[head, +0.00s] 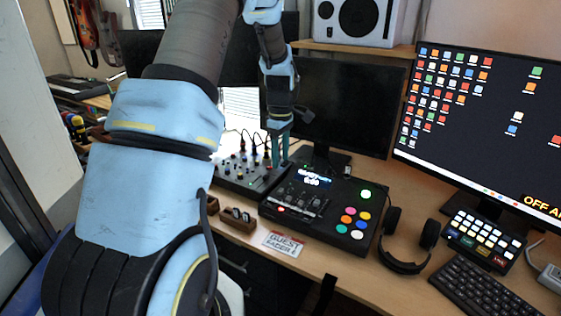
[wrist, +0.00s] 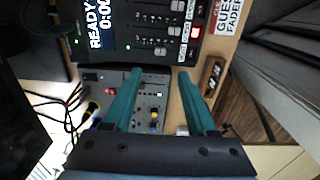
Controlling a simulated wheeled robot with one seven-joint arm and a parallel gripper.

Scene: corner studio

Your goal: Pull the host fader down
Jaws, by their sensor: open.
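The black console (head: 330,222) lies on the desk, with a lit display and a bank of short faders (head: 300,203) on its left part. I cannot read which one is the host fader. My gripper (head: 280,163) has two teal fingers pointing down near the console's back left edge, beside the faders. In the wrist view my gripper (wrist: 160,74) is open with nothing between its fingers, and the fader bank lies beyond the tips.
A knob mixer (head: 240,168) with cables stands left of the console. A card reading "GUEST FADER" (head: 283,243) and a small wooden holder (head: 238,219) lie in front. Headphones (head: 408,245), a button pad (head: 484,238) and a keyboard (head: 472,290) are right. A dark monitor (head: 345,105) stands behind.

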